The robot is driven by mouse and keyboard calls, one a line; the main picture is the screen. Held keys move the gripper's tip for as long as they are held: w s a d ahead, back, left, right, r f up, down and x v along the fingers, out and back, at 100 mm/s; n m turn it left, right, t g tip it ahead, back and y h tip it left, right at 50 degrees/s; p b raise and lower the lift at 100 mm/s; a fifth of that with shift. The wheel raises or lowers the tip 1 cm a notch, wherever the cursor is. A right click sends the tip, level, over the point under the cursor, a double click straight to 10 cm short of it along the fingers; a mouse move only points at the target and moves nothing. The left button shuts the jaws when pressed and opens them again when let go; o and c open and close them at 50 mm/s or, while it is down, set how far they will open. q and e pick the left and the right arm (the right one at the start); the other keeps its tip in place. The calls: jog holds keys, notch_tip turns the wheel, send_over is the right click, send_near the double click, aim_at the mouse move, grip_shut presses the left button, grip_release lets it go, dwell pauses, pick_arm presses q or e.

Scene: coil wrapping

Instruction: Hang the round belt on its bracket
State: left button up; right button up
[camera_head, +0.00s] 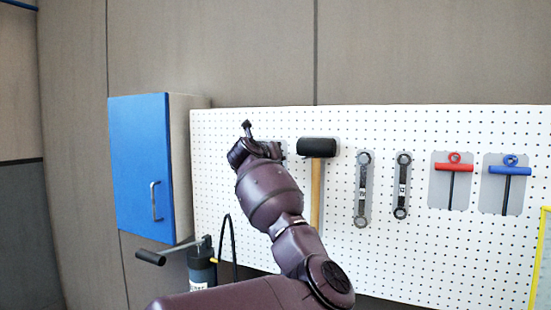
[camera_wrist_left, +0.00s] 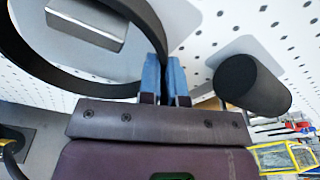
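The round belt (camera_wrist_left: 28,58) is a thick black loop on the left of the left wrist view. Its right side runs into the blue fingers of my left gripper (camera_wrist_left: 165,78), which are close together on it. A silver block-shaped bracket (camera_wrist_left: 88,24) on the white board shows inside the loop. I cannot tell whether the belt rests on it. In the head view, my left gripper (camera_head: 250,145) is at the pegboard, left of the mallet; the belt and bracket are mostly hidden there by my arm. My right gripper is not in view.
The black mallet head (camera_wrist_left: 250,85) is close to my left gripper's right; the mallet also hangs in the head view (camera_head: 317,148). Wrenches (camera_head: 363,190) and T-handle tools (camera_head: 454,168) hang further right on the pegboard (camera_head: 420,265). A blue cabinet (camera_head: 140,165) and hand pump (camera_head: 202,268) are left.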

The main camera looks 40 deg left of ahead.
pick_arm(q)
jog(key=o, duration=0.4)
jog(key=b+v, duration=0.2)
jog(key=v, duration=0.9)
jog(key=shift+b, duration=0.3)
